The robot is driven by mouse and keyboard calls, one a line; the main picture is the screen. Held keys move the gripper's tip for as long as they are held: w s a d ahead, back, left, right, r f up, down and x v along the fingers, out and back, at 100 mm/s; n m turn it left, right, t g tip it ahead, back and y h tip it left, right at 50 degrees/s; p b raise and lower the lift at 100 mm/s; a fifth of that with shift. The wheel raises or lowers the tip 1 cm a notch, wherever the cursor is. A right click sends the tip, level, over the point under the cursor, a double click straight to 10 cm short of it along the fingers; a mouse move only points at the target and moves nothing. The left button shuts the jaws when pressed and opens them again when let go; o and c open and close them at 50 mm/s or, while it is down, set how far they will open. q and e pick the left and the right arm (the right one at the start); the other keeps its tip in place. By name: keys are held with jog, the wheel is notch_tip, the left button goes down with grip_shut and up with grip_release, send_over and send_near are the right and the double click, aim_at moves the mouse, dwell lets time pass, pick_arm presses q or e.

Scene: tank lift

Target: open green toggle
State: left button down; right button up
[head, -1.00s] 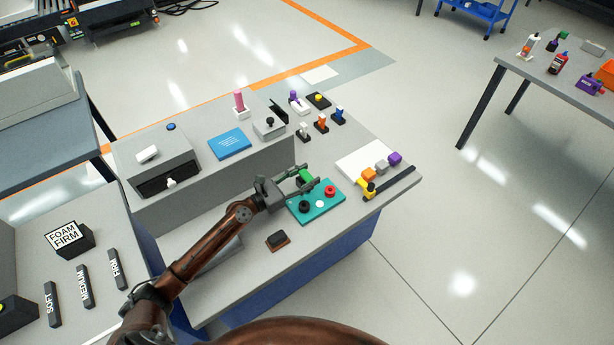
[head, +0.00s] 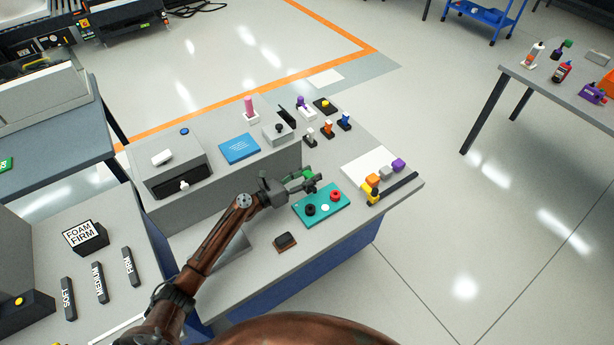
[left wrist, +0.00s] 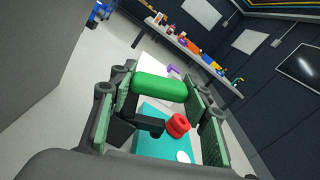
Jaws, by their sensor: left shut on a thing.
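The green toggle (head: 306,173) has a green cylindrical grip and stands at the back left part of a teal panel (head: 338,209) on the grey bench. My left gripper (head: 314,183) is shut on the grip. In the left wrist view the green grip (left wrist: 158,88) lies crosswise between the two finger pads, with a dark lever arm below it. The gripper hides much of the toggle in the head view. My right gripper is not in view.
The teal panel also carries a red knob (head: 335,196) and a black knob (head: 310,210). A white board (head: 367,165) with coloured blocks lies to the right. A dark brown switch (head: 286,241) sits in front. A raised grey shelf with a blue pad (head: 239,148) stands behind.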

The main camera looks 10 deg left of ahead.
pick_arm(q)
jog(key=shift+w+a+r+n+p, duration=0.1)
jog(key=shift+w+a+n+p, duration=0.25)
jog(key=shift+n+p, duration=0.55)
jog(key=shift+a, duration=0.1)
jog(key=c, duration=1)
grip_release()
jog(key=shift+c, duration=0.2)
jog(key=shift+a, duration=0.15)
jog(key=v, duration=1.1)
jog(key=shift+s+a, duration=0.2)
jog(key=shift+s, duration=0.1)
